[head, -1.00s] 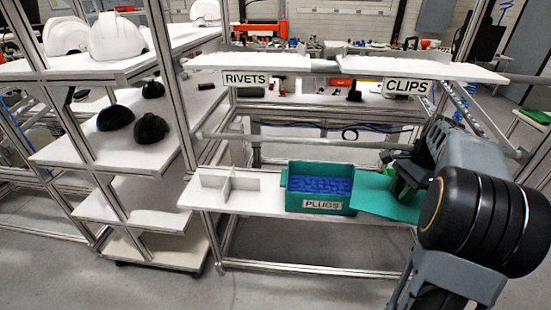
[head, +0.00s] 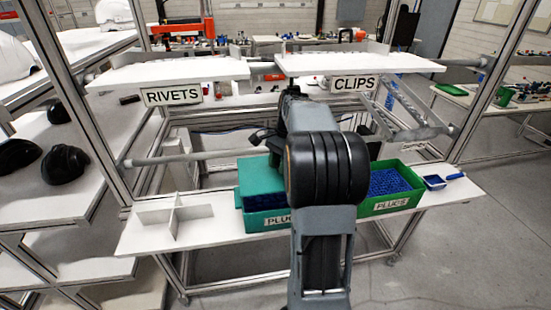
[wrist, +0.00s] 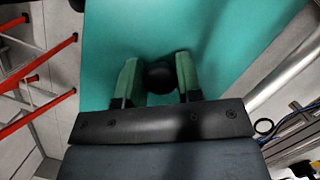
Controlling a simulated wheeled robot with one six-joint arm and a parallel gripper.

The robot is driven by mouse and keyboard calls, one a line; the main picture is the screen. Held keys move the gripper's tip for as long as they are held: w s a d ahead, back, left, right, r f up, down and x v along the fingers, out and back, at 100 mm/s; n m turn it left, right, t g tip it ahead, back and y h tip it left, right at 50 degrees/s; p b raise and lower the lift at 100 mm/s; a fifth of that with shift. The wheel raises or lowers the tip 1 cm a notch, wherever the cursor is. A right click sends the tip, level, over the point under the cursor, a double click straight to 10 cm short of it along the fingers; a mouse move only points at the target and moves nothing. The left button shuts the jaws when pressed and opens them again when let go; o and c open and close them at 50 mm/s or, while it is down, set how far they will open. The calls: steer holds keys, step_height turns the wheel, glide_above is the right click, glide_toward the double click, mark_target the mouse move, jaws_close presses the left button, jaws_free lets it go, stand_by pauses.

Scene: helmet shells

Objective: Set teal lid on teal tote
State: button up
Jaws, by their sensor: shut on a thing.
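The teal lid (head: 256,176) is held over the rear of the teal tote, partly hidden behind my arm in the head view. The wrist view shows the lid (wrist: 215,40) filling much of the picture, with a black knob (wrist: 159,78) on it. My gripper (wrist: 158,80) is shut on that knob, a finger on each side. In the head view my arm hides the gripper. The teal tote (head: 256,222) stands on the lower white shelf, labelled PLUGS, with blue plugs showing at its front. I cannot tell whether the lid touches the tote.
A green bin (head: 390,205) of blue plugs stands right of the tote, with a small blue-handled tool (head: 436,182) beside it. A white divider (head: 175,215) stands at the left of the shelf (head: 150,238). Upper shelves labelled RIVETS (head: 172,96) and CLIPS (head: 354,82) overhang.

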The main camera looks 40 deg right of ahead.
steer(key=shift+w+a, duration=0.1)
steer(key=shift+w, duration=0.05)
steer(key=shift+r, duration=0.1)
steer(key=shift+s, duration=0.35)
steer(key=shift+w+d, duration=0.1)
steer(key=shift+d, duration=0.15)
steer(key=shift+a+r, duration=0.1)
steer(key=shift+f+b, duration=1.65)
steer(key=shift+f, duration=1.8)
steer(key=o, duration=1)
